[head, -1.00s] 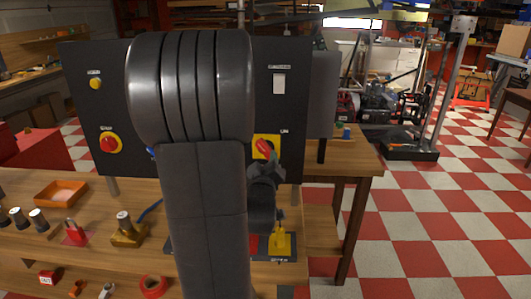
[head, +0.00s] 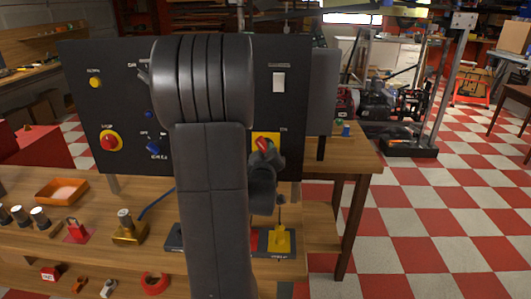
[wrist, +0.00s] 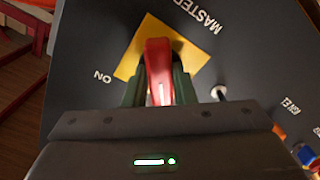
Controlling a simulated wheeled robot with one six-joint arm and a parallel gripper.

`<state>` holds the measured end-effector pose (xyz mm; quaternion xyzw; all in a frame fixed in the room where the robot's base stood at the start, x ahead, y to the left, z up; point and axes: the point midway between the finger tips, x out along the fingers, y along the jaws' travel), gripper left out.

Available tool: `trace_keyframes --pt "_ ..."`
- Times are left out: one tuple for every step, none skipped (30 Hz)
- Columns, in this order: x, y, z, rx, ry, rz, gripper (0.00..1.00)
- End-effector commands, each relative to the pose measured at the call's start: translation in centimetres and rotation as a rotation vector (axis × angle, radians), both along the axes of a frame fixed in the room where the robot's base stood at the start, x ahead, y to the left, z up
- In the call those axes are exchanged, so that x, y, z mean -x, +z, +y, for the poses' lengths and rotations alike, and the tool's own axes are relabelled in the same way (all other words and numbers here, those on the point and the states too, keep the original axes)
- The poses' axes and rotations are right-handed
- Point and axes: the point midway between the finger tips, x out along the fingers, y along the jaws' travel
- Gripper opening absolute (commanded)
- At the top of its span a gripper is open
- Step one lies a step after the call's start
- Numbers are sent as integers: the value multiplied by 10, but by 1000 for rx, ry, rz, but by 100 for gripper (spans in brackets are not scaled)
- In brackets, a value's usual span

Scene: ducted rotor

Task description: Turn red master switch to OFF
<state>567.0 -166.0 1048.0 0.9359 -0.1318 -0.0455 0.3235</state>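The red master switch (wrist: 158,68) is a red handle on a yellow square plate (wrist: 190,58), on the dark panel. In the head view the switch (head: 263,144) is at the panel's lower right, partly covered by my gripper (head: 266,156). In the wrist view the green fingers of my gripper (wrist: 158,92) lie close along both sides of the red handle, with no clear gap. The handle stands at a slant to the plate's edges. The ON label (wrist: 103,78) and part of the MASTER label (wrist: 198,14) show. No OFF label is readable by this switch.
A red stop button (head: 109,142), a yellow button (head: 95,83) and a white rocker switch (head: 279,82) are on the panel (head: 290,110). My arm hides the panel's middle.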

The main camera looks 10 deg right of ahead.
Motion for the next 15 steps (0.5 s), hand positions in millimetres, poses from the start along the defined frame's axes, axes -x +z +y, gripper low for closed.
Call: trace_keyframes --pt "0 0 0 2 0 1 1" --pt "0 -1 0 7 0 2 1" --pt "0 -1 0 19 1 5 1" --pt "0 -2 0 32 1 8 1" --pt "0 -3 0 47 1 13 1" --pt "0 -2 0 68 0 18 1" --pt "0 -2 0 83 0 22 1" --pt "0 -2 0 97 0 26 1" --pt "0 -2 0 112 0 31 1" --pt "0 -1 0 119 1 33 1" --pt "0 -1 0 126 0 36 1" --pt "0 -1 0 131 1 38 1" --pt "0 0 0 132 1 38 1" --pt "0 0 0 132 1 39 1" --pt "0 0 0 132 1 39 1"
